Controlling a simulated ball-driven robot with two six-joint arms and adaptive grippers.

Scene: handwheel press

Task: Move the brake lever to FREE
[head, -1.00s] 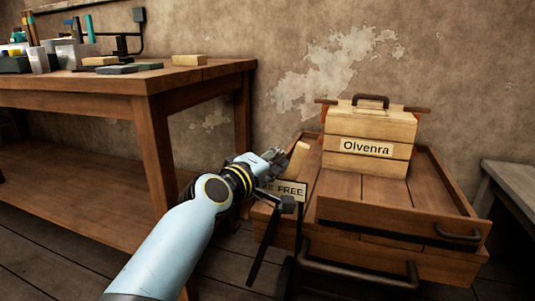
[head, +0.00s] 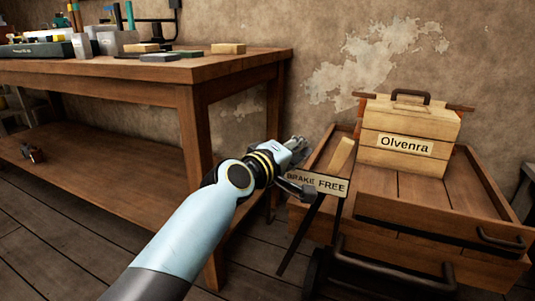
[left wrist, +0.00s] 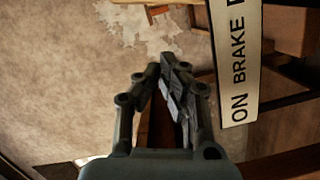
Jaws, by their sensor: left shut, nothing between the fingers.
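The brake lever (head: 341,155) shows a pale wooden grip above the brake sign; a dark bar in line with it runs down to the lower left below the sign. It leans right, its grip above the FREE end. The sign (head: 318,184) reads BRAKE FREE in the head view, its left end hidden by my gripper; ON BRAKE shows in the left wrist view (left wrist: 238,65). My left gripper (head: 298,144) is shut and empty, left of the grip with a visible gap. Its closed fingers (left wrist: 163,75) point toward the wall in the wrist view. My right gripper is not in view.
A wooden cart (head: 440,235) with a dark handle carries a crate (head: 408,140) labelled Olvenra. A workbench (head: 190,75) with boxes and blocks on top stands at the left, its leg close to my left arm. Plank floor shows at lower left.

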